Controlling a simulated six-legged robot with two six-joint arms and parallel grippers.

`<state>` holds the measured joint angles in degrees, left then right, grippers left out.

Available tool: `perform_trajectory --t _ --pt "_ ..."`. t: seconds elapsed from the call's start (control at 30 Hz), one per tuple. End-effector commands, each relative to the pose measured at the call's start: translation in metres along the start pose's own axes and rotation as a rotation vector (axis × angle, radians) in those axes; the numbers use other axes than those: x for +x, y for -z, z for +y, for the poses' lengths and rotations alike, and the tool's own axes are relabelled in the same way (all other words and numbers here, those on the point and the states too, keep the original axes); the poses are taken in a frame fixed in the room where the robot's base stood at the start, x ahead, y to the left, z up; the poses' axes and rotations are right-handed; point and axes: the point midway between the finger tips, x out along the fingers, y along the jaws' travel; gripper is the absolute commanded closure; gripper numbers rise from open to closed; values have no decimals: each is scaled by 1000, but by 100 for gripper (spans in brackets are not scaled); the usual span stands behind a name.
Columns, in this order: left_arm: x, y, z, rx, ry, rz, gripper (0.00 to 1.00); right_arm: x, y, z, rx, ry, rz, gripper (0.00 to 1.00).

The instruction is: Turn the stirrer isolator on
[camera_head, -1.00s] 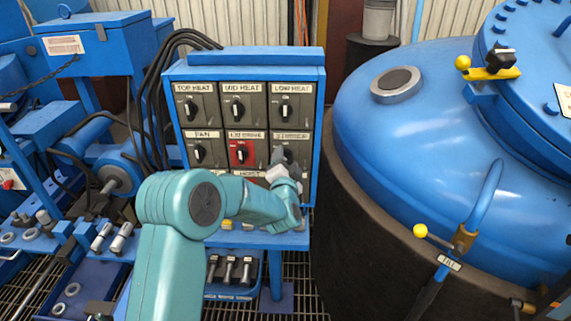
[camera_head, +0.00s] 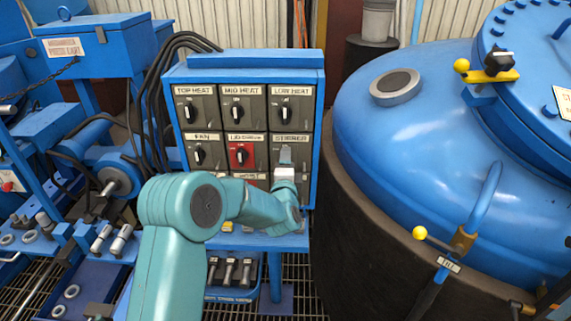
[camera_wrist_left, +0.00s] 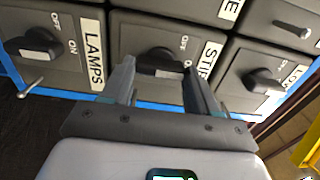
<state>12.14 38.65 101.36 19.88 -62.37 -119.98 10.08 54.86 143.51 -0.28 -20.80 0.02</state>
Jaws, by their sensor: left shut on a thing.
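The stirrer isolator is the dark switch box labelled STIRRER (camera_head: 291,138) in the right column of the blue panel, middle row. My left gripper (camera_head: 286,154) is in front of it and hides its knob in the head view. In the left wrist view the black stirrer knob (camera_wrist_left: 160,62) lies between the two fingers of my left gripper (camera_wrist_left: 158,72), which is shut on it. OFF and ON marks show beside the knob; which one it points to is not clear. My right gripper is in neither view.
The LID red switch (camera_head: 240,155) is just left, and LOW HEAT (camera_head: 291,108) is above. In the left wrist view the LAMPS switch (camera_wrist_left: 40,45) is close beside the fingers. The big blue furnace vessel (camera_head: 430,130) stands right of the panel.

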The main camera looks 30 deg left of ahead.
Motion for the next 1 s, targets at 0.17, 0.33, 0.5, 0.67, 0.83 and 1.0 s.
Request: perform_trajectory --t 0.17,0.33,0.5,0.67,0.83,1.0 --pt "-1 2 1 20 -2 6 71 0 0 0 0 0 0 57" --pt "-1 2 2 22 -3 6 71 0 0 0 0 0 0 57" --pt "-1 2 2 22 -3 6 71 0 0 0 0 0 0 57" --pt "-1 2 2 20 -3 5 15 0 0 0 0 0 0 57" --pt "0 1 1 19 -2 3 15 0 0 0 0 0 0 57" --pt "-9 1 2 18 -2 3 15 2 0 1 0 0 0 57"
